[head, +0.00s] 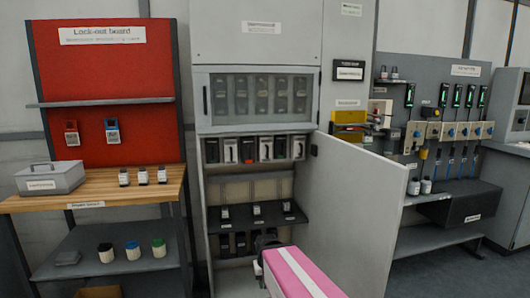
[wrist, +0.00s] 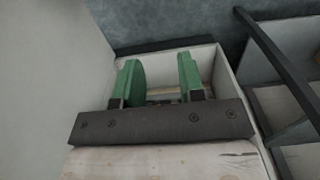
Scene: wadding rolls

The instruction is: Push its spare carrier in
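The tall grey cabinet (head: 200,185) stands open in the head view. A row of dark and white carriers (head: 248,150) sits in its middle opening. Three small dark pieces with white labels (head: 257,209) stand on the shelf below, and several dark ones (head: 240,243) are in the lowest row. I cannot tell which is the spare carrier. My gripper shows in the wrist view (wrist: 159,75), with two green fingers spread apart and nothing visible between them. It is low in front of the cabinet, and its fingertips are not clear in the head view.
The cabinet's door (head: 350,215) hangs open to the right. A wooden bench (head: 90,187) with a grey box (head: 50,178) stands at the left. A panel of blue and green tools (head: 440,125) is at the right.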

